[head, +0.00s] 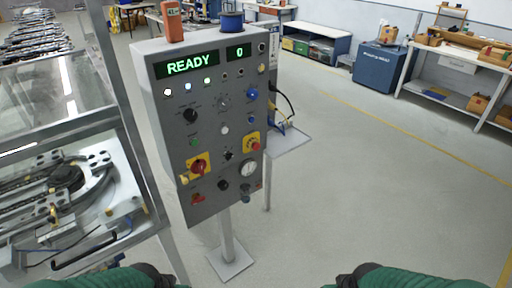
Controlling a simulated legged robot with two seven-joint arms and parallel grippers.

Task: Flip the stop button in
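A grey control panel (209,110) stands upright on a post at the centre left. A red mushroom-shaped button on a yellow plate (253,145), which looks like the stop button, sits at the panel's right side, below mid-height. A larger red rotary switch on a yellow plate (199,166) is at the lower left, and a small red control (197,198) is below it. The markings are too small to read. My two green arms show only at the bottom edge, well apart from the panel. Neither gripper's fingers can be seen.
The panel's display (189,65) reads READY, and a smaller one (235,53) reads 0. A framed machine with a track (70,200) stands close on the left. A workbench (470,75) and a blue cabinet (380,72) are at the back right. The floor to the right is clear.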

